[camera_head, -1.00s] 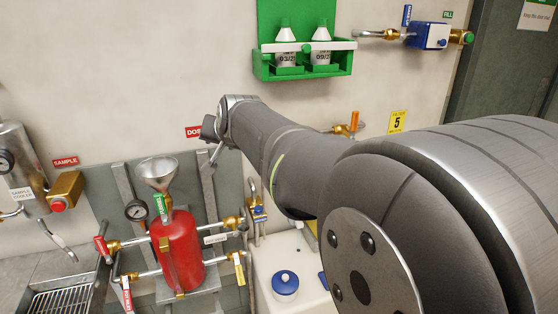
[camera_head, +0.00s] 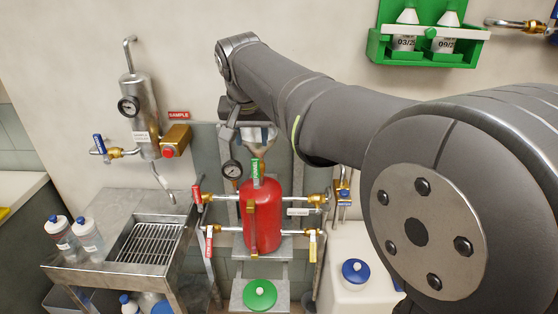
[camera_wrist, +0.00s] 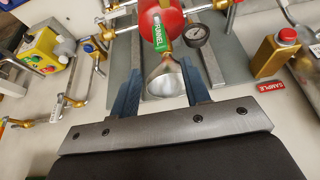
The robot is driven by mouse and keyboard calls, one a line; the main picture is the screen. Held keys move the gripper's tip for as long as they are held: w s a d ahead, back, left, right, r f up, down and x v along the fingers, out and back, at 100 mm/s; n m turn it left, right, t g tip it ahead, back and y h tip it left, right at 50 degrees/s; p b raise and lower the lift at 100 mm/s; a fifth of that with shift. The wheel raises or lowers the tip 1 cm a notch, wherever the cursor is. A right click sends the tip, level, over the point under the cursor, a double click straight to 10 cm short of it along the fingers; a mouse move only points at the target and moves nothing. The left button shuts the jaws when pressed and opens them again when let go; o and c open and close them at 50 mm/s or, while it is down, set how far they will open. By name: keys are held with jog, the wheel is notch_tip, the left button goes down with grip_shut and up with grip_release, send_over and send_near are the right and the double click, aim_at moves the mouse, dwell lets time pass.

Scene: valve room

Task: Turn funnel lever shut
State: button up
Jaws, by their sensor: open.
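The green funnel lever (camera_head: 256,172) stands upright at the neck above the red vessel (camera_head: 262,215). In the wrist view the lever (camera_wrist: 163,32) shows its FUNNEL label in front of my gripper. The metal funnel (camera_head: 262,134) is partly hidden by my arm. My gripper (camera_wrist: 160,78) is open, with blue fingers on either side of the funnel cone (camera_wrist: 165,80) in the picture; I cannot tell whether they touch it. The lever lies beyond the fingertips, not between them. In the head view my gripper (camera_head: 232,122) is beside the funnel, its fingers mostly hidden.
A pressure gauge (camera_head: 232,169) sits close left of the funnel neck. Red-handled valves (camera_head: 197,196) and a yellow-handled valve (camera_head: 312,245) flank the vessel. A sampling cylinder (camera_head: 140,110) is on the wall at left, above a sink grate (camera_head: 150,243). A green bottle rack (camera_head: 425,45) hangs upper right.

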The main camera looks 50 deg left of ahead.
aim_at(255, 162)
jog(key=x, duration=1.2)
jog(key=shift+f, duration=0.25)
grip_shut()
